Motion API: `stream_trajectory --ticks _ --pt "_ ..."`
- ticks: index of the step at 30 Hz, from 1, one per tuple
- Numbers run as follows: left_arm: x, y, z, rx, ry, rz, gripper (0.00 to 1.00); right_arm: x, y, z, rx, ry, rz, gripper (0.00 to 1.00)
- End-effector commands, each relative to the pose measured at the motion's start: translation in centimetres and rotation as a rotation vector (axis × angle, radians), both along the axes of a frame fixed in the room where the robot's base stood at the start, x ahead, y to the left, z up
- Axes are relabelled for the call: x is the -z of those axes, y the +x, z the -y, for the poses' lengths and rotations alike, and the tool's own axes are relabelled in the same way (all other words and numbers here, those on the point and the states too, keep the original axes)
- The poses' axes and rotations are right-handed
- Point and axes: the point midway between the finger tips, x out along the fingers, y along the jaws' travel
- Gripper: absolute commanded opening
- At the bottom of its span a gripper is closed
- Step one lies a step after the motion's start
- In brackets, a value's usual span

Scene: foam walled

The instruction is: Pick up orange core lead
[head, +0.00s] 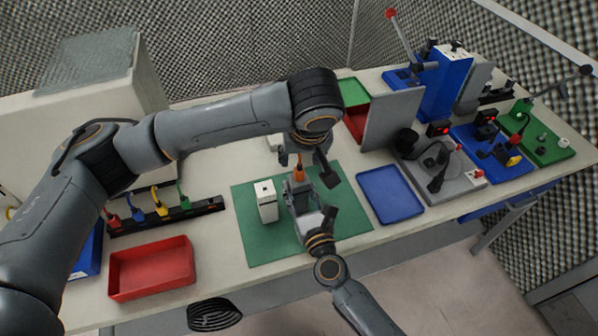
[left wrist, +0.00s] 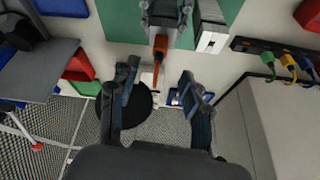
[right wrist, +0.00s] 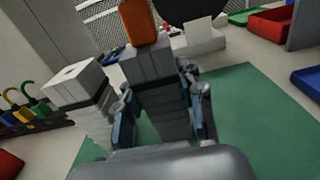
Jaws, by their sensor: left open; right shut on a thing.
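The orange core lead (head: 299,173) stands up from a grey block (right wrist: 150,66), its orange body (right wrist: 138,22) above the block. In the left wrist view its orange end (left wrist: 160,46) and thin stem point towards my left gripper (left wrist: 158,82). My left gripper (head: 304,164) is open, its fingers apart on either side of the stem, apparently not touching it. My right gripper (right wrist: 165,105) is shut on the grey block, below the orange part, over the green mat (head: 257,240). My right fingers partly hide the block in the head view.
A white box (head: 267,204) stands upright on the mat, close beside my right gripper. A rack (head: 190,209) with coloured leads and a red tray (head: 150,268) lie left. A blue tray (head: 390,193) and a grey upright panel (head: 392,120) are right, with several fixtures beyond.

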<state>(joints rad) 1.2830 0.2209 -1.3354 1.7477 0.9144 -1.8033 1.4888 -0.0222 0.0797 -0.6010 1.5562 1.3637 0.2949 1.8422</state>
Motion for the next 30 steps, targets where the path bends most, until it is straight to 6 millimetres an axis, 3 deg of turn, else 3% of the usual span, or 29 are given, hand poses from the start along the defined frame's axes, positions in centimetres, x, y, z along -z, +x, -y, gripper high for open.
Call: stream_trajectory --ticks 13,22,23,30 --pt "4.5 2.4 -0.3 0.001 0.001 -0.001 0.48 0.0 0.0 0.0 0.0 0.0 -0.001 0.03" --pt "5.1 2.6 -0.3 0.002 0.0 -0.001 0.48 0.1 0.0 0.0 0.0 0.0 -0.001 0.03" --pt "5.1 2.6 -0.3 0.002 0.0 -0.001 0.46 0.1 0.0 0.0 0.0 0.0 -0.001 0.03" --pt "5.1 2.6 -0.3 0.002 0.0 -0.001 0.0 0.1 0.0 0.0 0.0 0.0 -0.001 0.03"
